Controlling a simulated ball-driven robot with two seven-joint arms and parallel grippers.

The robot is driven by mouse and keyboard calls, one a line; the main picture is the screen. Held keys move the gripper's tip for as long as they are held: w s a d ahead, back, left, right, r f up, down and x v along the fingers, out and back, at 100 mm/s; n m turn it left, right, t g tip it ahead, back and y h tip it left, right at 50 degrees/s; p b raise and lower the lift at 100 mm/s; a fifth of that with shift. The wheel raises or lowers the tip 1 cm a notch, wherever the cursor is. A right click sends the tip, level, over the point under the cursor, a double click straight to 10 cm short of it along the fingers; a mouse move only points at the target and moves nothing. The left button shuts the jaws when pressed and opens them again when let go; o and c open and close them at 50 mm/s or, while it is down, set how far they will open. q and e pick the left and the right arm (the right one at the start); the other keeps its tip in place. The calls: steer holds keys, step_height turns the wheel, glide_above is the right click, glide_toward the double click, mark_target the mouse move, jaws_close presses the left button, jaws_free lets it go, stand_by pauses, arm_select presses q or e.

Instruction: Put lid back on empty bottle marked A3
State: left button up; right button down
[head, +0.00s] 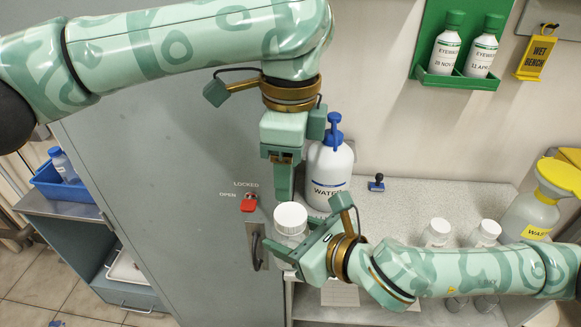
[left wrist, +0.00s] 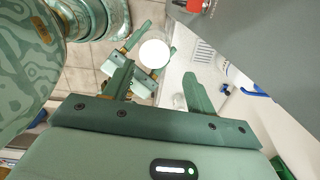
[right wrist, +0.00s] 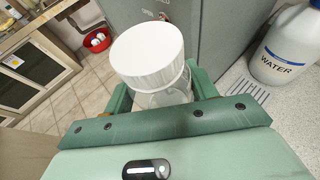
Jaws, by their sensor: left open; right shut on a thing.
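A clear bottle (head: 289,238) with a wide white lid (head: 290,217) on its mouth stands upright in my right gripper (head: 303,252), which is shut around its body. The right wrist view shows the lid (right wrist: 148,52) and the clear bottle neck (right wrist: 168,92) below it; no marking can be read, and I cannot tell whether the lid is screwed tight. My left gripper (head: 284,188) points down, open and empty, just above the lid. In the left wrist view the lid (left wrist: 154,53) lies beyond the open fingers, apart from them.
A white water bottle (head: 329,178) with a blue top stands close behind on the grey bench (head: 395,205). Several capped bottles, including one (head: 437,232), stand near my right arm. A grey cabinet (head: 165,150) with a red latch (head: 249,203) is left of my grippers.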

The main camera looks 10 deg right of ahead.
mark_target(290, 213)
arm_select(q)
steer(key=n, duration=0.5)
steer(key=shift+s+n, duration=0.15)
steer(key=shift+n, duration=0.15)
steer(key=n, duration=0.4)
steer(key=shift+s+d, duration=0.1)
steer(key=shift+d, duration=0.05)
steer(key=shift+f, duration=0.1)
steer(key=shift+f, duration=3.95)
